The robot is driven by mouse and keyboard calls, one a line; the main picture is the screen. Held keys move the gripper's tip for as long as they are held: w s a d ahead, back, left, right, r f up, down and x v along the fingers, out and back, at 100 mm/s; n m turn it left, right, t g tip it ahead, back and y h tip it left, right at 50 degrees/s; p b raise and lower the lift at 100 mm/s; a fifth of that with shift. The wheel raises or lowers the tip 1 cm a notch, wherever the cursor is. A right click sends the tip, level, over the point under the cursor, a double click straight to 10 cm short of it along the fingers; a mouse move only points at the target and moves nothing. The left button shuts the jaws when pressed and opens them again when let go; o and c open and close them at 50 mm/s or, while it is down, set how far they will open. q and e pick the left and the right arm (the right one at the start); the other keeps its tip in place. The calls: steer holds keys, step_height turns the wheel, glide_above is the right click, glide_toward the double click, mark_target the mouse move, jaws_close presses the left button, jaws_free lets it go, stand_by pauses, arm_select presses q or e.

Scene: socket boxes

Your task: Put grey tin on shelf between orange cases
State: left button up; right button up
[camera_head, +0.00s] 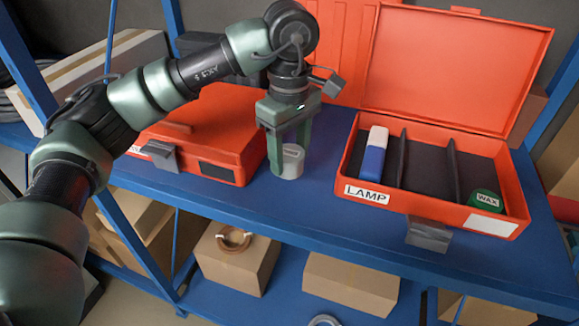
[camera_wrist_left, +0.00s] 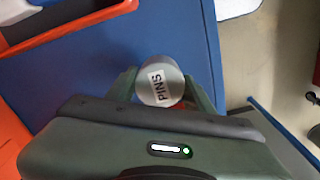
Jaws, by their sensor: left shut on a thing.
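The grey tin (camera_head: 291,161) is upright at the blue shelf (camera_head: 318,187), in the gap between the two orange cases. It shows in the left wrist view (camera_wrist_left: 161,83) with a white label reading PINS. My left gripper (camera_head: 287,158) points down and is shut on the tin. I cannot tell whether the tin's base touches the shelf. The left orange case (camera_head: 205,125) is closed. The right orange case (camera_head: 440,205) is open, with its lid up. My right gripper is not in view.
The open case has a LAMP label and holds a blue and white box (camera_head: 374,158) and a green WAX tin (camera_head: 486,201) in separate compartments. Cardboard boxes (camera_head: 235,258) stand on the lower shelf. Blue posts rise at both sides.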

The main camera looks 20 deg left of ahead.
mark_target(290, 172)
arm_select(q)
steer(key=shift+f, duration=0.6)
step_height(290, 172, down, 3)
steer(key=shift+f+p, duration=0.15)
steer(key=shift+p, duration=0.45)
steer(key=shift+f, duration=0.1)
steer(key=shift+f+b, duration=0.15)
steer(key=shift+b, duration=0.15)
steer(key=o, duration=1.5)
